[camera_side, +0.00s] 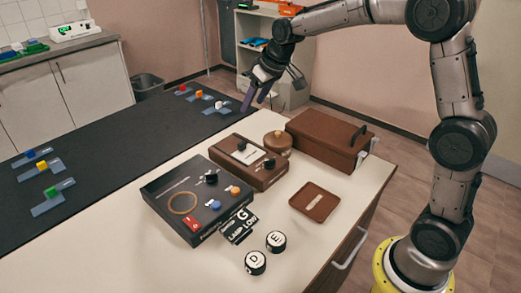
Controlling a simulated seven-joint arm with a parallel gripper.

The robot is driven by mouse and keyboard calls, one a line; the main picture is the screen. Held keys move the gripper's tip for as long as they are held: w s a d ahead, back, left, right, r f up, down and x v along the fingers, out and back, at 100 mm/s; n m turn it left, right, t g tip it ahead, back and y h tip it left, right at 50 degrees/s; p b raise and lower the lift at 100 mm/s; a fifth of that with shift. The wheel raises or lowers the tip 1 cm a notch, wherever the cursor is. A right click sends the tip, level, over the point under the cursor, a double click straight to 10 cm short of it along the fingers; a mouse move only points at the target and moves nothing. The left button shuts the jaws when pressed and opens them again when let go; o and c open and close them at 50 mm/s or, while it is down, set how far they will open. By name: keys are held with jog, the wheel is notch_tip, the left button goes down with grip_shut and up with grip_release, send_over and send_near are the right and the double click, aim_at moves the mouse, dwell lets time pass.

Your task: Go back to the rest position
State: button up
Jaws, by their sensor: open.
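My gripper (256,100) is at the upper middle of the side view, in the air over the far side of the table. Its fingers point down and are apart, with nothing seen between them. It is clear of the things on the table.
On the white table (185,268) stand a black box with knobs (160,190), a brown device (225,155), a round wooden pot (278,141), a brown lidded box (320,135), a brown tray (325,205) and two lettered knobs (255,262). A black mat (100,135) holds several coloured blocks on blue-grey pieces.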

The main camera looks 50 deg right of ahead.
jog(key=s+a+r+t, duration=0.1)
jog(key=s+a+r, duration=0.1)
jog(key=s+r, duration=0.45)
jog(key=s+a+r+t, duration=0.15)
jog(key=s+r, duration=0.25)
jog(key=s, duration=0.6)
jog(key=s+f+g, duration=0.1)
jog(key=s+f, duration=0.3)
jog(key=s, duration=0.5)
jog(key=s+a+f+g, duration=0.1)
jog(key=s+f, duration=0.4)
jog(key=s, duration=0.3)
jog(key=shift+s+a+f, duration=0.25)
jog(key=shift+s, duration=0.15)
